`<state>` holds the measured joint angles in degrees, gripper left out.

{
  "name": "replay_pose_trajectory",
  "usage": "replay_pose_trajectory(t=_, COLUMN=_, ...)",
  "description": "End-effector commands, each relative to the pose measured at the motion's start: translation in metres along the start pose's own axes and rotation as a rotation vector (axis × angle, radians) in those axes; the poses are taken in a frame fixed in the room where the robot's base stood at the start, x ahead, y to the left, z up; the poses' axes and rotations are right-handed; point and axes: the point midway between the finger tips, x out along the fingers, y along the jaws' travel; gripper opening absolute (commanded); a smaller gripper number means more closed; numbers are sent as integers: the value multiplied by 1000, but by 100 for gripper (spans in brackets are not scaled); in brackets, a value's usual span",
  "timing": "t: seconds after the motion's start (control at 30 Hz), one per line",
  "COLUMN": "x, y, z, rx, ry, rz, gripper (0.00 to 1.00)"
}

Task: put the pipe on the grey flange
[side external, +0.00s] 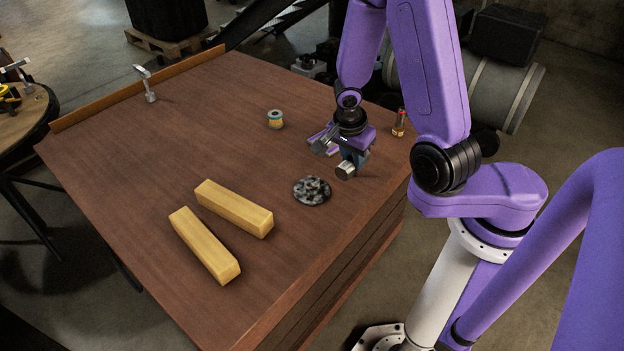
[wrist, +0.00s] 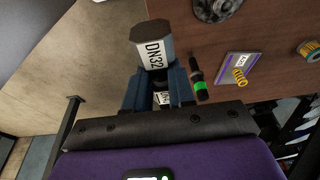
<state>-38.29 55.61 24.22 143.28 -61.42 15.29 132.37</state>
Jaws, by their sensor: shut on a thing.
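My gripper (side external: 354,158) is shut on the pipe (side external: 346,170), a short grey piece. In the wrist view the pipe (wrist: 152,52) carries a white "DN32" label and sticks out beyond the blue fingers (wrist: 160,88). The fingers hide part of it. The grey flange (side external: 312,190) is a round, mottled dark disc on the table, and it shows partly at the top edge of the wrist view (wrist: 215,8). In the side view the pipe appears above and right of the flange, apart from it.
Two yellow bars (side external: 234,208) (side external: 205,245) lie left of the flange on the brown table (side external: 150,150). A small banded spool (side external: 276,119) stands farther back. A red-and-gold cylinder (side external: 399,122) stands near the right edge. A purple-and-white piece with a yellow coil (wrist: 238,70) lies nearby.

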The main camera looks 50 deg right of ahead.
Motion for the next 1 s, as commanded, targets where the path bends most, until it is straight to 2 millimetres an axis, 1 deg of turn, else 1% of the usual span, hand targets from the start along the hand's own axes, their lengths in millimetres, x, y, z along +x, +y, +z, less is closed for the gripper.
replay_pose_trajectory(t=0.07, x=0, y=0, z=1, rx=3, ry=1, rz=3, gripper=0)
replay_pose_trajectory(t=0.17, x=6, y=-11, z=1, rx=5, ry=0, rz=4, gripper=0)
replay_pose_trajectory(t=0.53, x=43, y=-88, z=2, rx=5, ry=0, rz=3, gripper=0)
replay_pose_trajectory(t=0.8, x=80, y=-116, z=8, rx=4, ry=0, rz=5, gripper=0)
replay_pose_trajectory(t=0.9, x=89, y=-124, z=10, rx=4, ry=1, rz=4, gripper=0)
replay_pose_trajectory(t=1.0, x=93, y=-128, z=10, rx=5, ry=1, rz=4, gripper=0)
